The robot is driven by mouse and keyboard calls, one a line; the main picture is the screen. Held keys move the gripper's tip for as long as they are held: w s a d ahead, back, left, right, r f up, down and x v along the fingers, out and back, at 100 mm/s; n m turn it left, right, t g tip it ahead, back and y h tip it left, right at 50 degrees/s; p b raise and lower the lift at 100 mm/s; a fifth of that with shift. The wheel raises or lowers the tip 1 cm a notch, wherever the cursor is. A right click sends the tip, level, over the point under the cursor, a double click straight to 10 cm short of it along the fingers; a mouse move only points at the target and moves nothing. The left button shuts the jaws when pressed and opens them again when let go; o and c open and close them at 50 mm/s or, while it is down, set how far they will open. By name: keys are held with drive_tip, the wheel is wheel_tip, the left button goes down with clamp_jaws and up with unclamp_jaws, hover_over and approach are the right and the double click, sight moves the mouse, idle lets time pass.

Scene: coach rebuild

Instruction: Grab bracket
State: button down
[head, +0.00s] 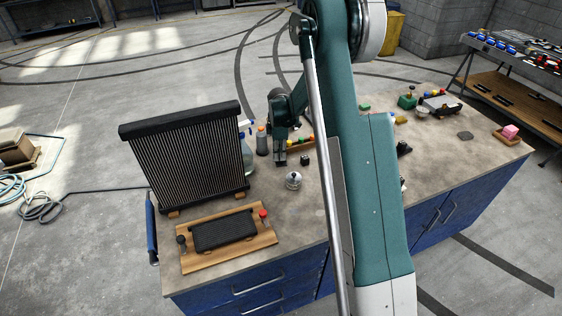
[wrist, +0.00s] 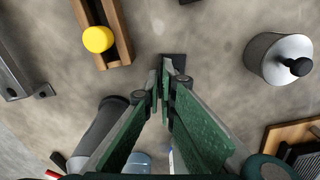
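My gripper (wrist: 166,78) points down over the bench with its green fingers drawn together at the tips, and nothing shows held between them. In the head view my gripper (head: 280,162) hangs over the bench beside a small black block (head: 305,160), which stands apart to its right. In the wrist view a small dark piece (wrist: 175,60), which looks like the same block, lies just beyond the fingertips and is partly hidden by them. I cannot tell for sure whether it is the bracket.
A metal pot with a black knob (wrist: 283,58) stands near the fingertips. A wooden tray with a yellow ball (wrist: 98,39) and a dark bottle (wrist: 100,132) stand on the other side. A tall radiator (head: 190,155) and a wooden board (head: 195,263) occupy the bench's left end.

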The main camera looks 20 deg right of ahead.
drive_tip(key=shift+r, duration=0.15)
drive_tip(key=shift+r+b, duration=0.3)
drive_tip(key=shift+r, duration=4.55)
